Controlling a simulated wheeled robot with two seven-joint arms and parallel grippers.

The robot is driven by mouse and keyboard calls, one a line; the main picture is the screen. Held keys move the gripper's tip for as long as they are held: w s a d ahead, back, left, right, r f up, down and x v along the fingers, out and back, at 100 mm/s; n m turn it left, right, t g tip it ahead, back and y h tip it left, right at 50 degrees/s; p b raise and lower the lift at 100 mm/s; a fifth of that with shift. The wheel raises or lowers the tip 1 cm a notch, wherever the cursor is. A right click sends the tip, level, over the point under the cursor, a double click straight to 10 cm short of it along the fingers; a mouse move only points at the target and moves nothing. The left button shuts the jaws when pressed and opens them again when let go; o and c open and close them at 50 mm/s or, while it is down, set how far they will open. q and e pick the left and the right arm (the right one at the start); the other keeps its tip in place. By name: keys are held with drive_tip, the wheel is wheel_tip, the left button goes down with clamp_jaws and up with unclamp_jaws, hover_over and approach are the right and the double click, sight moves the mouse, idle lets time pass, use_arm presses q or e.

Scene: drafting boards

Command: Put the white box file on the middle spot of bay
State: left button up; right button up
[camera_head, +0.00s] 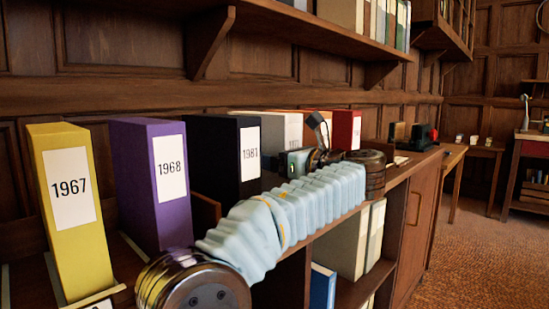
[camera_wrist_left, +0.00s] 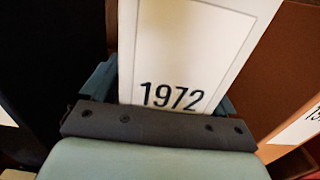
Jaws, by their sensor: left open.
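The white box file (camera_head: 275,135) stands upright on the counter, between a black file and an orange-brown one. In the left wrist view its spine (camera_wrist_left: 190,50) reads 1972. My left gripper (camera_head: 298,162) is at the front of the white file, at the end of my pale-sleeved arm. In the left wrist view its open jaws (camera_wrist_left: 165,100) have one finger on each side of the spine; whether they touch it I cannot tell. My arm and gripper hide the file's lower part in the head view. My right gripper is not in view. I cannot tell which place is the bay's middle spot.
A yellow file (camera_head: 68,200) marked 1967, a purple file (camera_head: 152,180) marked 1968 and the black file (camera_head: 222,150) stand to the left. A gap with a low brown divider (camera_head: 205,212) separates purple from black. A red file (camera_head: 346,128) stands to the right. A shelf hangs above.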

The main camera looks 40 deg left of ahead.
use_arm(q)
drive_tip(key=s+d, duration=0.1)
drive_tip(key=d, duration=1.1)
drive_tip(key=shift+p, duration=0.35)
